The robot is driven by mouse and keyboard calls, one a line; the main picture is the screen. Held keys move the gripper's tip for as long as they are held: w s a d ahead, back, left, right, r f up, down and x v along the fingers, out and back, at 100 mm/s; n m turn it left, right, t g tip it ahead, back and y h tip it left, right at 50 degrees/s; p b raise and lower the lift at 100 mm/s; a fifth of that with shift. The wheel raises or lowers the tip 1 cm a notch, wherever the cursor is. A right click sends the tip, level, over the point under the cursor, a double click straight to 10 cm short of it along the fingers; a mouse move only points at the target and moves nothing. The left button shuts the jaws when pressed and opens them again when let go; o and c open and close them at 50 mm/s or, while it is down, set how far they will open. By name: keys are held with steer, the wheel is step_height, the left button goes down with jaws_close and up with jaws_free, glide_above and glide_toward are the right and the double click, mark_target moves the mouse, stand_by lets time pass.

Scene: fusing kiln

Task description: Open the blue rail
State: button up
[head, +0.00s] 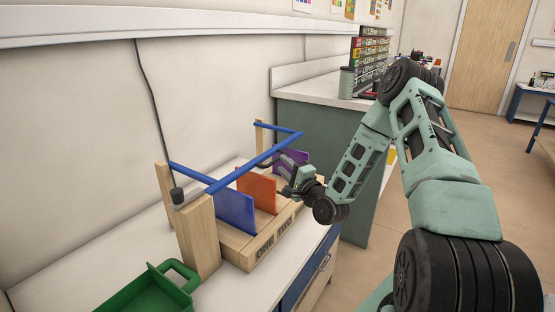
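The blue rail (258,160) is a bar frame carried on wooden posts above a wooden slotted base (262,243). Its long front bar runs from the near left post (198,238) toward the far right, with shorter bars at its ends. My gripper (285,190) is low at the right of the base, beside the orange panel (257,190) and in front of the purple panel (291,160). It is below the rail's front bar. Its fingertips are too small and dark to read.
A blue panel (235,210) stands in the base at the left. A green bin (150,290) lies on the white worktop (70,262) at the near left. A green-sided counter (338,135) with a rack (370,55) stands behind. Floor is clear at the right.

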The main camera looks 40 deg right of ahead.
mark_target(278, 160)
steer(key=shift+x, duration=2.3)
